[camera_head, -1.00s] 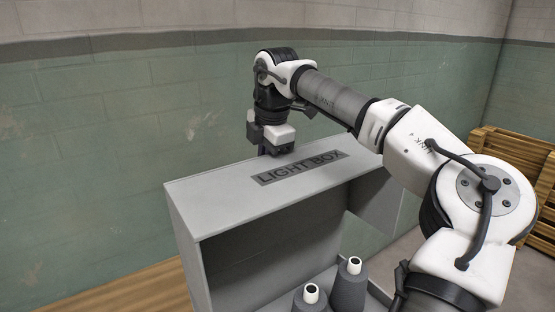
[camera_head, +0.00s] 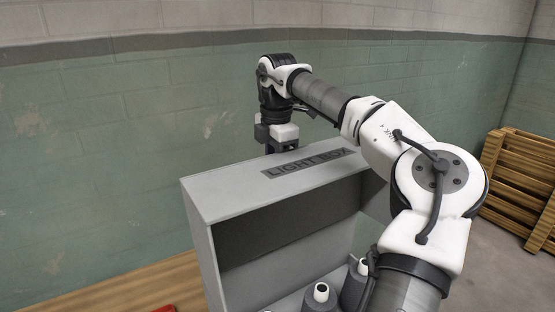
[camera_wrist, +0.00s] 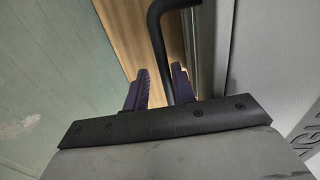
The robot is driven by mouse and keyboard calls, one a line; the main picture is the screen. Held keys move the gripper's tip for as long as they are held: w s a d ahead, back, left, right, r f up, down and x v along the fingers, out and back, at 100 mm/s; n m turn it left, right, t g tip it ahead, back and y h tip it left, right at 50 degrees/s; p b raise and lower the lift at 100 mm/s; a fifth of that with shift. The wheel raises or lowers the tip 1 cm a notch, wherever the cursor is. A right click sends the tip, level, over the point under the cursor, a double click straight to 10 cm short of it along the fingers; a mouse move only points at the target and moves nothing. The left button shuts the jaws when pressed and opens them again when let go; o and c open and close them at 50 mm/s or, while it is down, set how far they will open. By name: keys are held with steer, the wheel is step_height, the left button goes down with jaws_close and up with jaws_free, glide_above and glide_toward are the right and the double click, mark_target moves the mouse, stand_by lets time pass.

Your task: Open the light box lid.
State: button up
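The grey light box (camera_head: 232,190) stands on a wooden surface with its front open. Its top bears the label LIGHT BOX (camera_head: 308,162). My gripper (camera_head: 284,148) points down at the box's far top edge, where its fingertips are partly hidden. In the wrist view, my gripper (camera_wrist: 160,88) has its two dark purple fingers apart. A bent black handle bar (camera_wrist: 158,40) runs down between them, closer to the right finger. I cannot tell whether a finger touches it. A grey box face (camera_wrist: 268,60) is on the right.
Several grey cones with white tops (camera_head: 321,293) stand in the box. A green wall (camera_head: 100,160) is behind it. A wooden crate (camera_head: 520,180) stands at the right. A red object (camera_head: 160,309) shows at the bottom edge on the wooden surface (camera_head: 120,295).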

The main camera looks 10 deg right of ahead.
steer(key=shift+o, duration=1.2)
steer(key=shift+w+a+f, duration=0.2)
steer(key=shift+w+f, duration=0.05)
steer(key=shift+w, duration=0.2)
steer(key=shift+s+d+r, duration=0.1)
steer(key=shift+s+r, duration=0.05)
steer(key=shift+d+r, duration=0.1)
step_height(320, 180, up, 14)
steer(key=shift+s+d, duration=0.15)
steer(key=shift+s, duration=0.3)
